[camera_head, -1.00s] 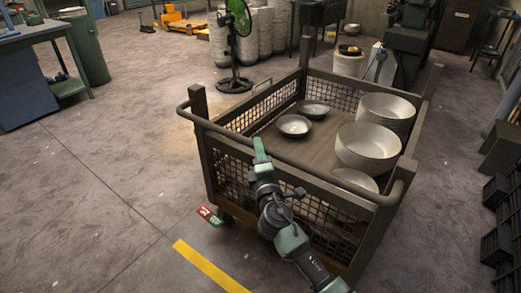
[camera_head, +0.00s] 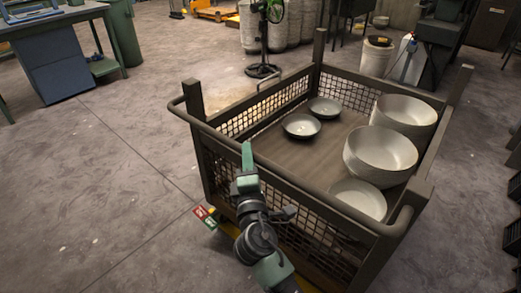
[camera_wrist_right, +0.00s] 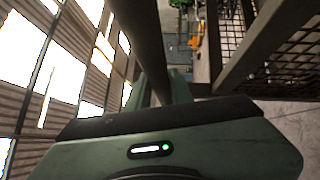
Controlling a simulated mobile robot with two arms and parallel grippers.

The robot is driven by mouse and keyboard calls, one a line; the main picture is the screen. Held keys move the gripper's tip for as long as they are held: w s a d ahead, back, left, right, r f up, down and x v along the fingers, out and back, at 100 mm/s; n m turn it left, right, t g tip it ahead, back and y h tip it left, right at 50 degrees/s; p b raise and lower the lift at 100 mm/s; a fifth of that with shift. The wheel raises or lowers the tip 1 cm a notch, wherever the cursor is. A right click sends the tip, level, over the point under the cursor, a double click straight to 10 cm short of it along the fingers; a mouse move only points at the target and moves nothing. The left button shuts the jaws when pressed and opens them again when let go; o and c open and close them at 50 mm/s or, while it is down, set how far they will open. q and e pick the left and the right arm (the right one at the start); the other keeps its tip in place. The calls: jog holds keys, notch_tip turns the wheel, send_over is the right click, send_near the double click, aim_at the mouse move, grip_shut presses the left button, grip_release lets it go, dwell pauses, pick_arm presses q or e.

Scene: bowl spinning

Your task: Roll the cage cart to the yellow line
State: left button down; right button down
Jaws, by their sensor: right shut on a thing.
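The cage cart (camera_head: 193,98), a dark metal frame with mesh sides, stands upright in front of me. My right gripper (camera_head: 247,158) is shut on the tubular handle bar on its near side. In the right wrist view the bar (camera_wrist_right: 140,40) runs between the fingers (camera_wrist_right: 160,88). The yellow line (camera_head: 308,286) on the floor is mostly hidden under the near side of the cart and behind my right arm; only small bits show. My left gripper is not in view.
Stacked bowls (camera_head: 380,152) and several shallow ones sit in the cart. A small red and green marker (camera_head: 205,217) shows at its near left corner. A blue-grey bench (camera_head: 50,70), a fan (camera_head: 262,70) and a white bucket (camera_head: 377,55) stand farther back. The floor at left is clear.

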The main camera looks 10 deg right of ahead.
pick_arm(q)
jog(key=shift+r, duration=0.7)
pick_arm(e)
jog(key=shift+s+a+r, duration=0.15)
jog(key=shift+s+a, duration=0.1)
jog(key=shift+a, duration=0.2)
jog(key=shift+s+a+r, duration=0.15)
jog(key=shift+s+a, duration=0.1)
jog(key=shift+a, duration=0.2)
jog(key=c, duration=1.3)
grip_release()
jog(key=shift+a, duration=0.1)
jog(key=shift+o, duration=0.2)
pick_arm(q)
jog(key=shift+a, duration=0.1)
pick_arm(e)
jog(key=shift+f, duration=0.1)
jog(key=shift+f, duration=0.1)
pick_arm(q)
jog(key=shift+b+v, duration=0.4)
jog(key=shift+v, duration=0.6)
pick_arm(e)
jog(key=s, duration=0.7)
jog(key=shift+s+a+f, duration=0.35)
jog(key=shift+a+f, duration=0.05)
jog(key=shift+f, duration=0.05)
